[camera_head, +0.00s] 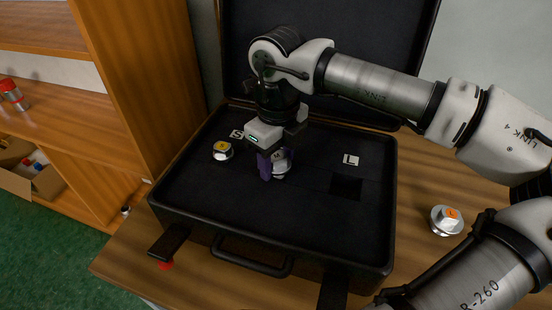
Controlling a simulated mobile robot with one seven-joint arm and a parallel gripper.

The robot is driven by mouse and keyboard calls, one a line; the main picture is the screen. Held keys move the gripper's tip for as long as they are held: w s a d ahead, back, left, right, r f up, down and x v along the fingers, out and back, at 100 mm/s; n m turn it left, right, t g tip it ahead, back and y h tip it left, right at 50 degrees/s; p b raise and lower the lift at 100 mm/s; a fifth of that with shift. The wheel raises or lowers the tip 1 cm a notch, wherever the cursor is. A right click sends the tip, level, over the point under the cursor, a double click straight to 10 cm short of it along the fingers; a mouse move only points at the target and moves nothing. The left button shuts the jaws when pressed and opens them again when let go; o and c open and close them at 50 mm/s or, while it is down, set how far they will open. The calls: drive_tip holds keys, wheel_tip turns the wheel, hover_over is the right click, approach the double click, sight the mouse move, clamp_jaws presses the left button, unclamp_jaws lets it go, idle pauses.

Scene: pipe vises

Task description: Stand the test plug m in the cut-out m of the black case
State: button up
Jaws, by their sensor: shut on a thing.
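My gripper (273,172), with purple fingers, points down over the middle of the open black case (205,198). It is shut on a silvery plug (282,168), taken to be the test plug m; its marking cannot be read. The plug is partly hidden by the fingers and sits low, at or just above the foam surface. I cannot tell whether it is inside a cut-out.
A plug with a yellow top (222,150) stands in the case by the S label (237,134). An empty dark square cut-out (346,187) lies by the L label (351,160). An orange-topped plug (446,220) is on the wooden table, right. The raised lid (380,70) stands behind.

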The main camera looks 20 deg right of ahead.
sight(277, 156)
drive_tip(key=shift+s+f+b, duration=0.2)
drive_tip(key=shift+f+b, duration=0.15)
drive_tip(key=shift+f, duration=0.15)
drive_tip(key=shift+s+f+b, duration=0.15)
drive_tip(key=shift+f+b, duration=0.2)
drive_tip(key=shift+f, duration=0.15)
drive_tip(key=shift+c, duration=0.2)
drive_tip(key=shift+a, duration=0.1)
drive_tip(key=o, duration=1.1)
drive_tip(key=shift+c, duration=0.2)
drive_tip(key=shift+w+r+p, duration=0.15)
drive_tip(key=shift+r+p, duration=0.6)
drive_tip(key=shift+p, duration=0.25)
wheel_tip(277, 156, up, 12)
drive_tip(key=p, duration=0.6)
drive_tip(key=shift+w+p, duration=0.2)
drive_tip(key=shift+p, duration=0.2)
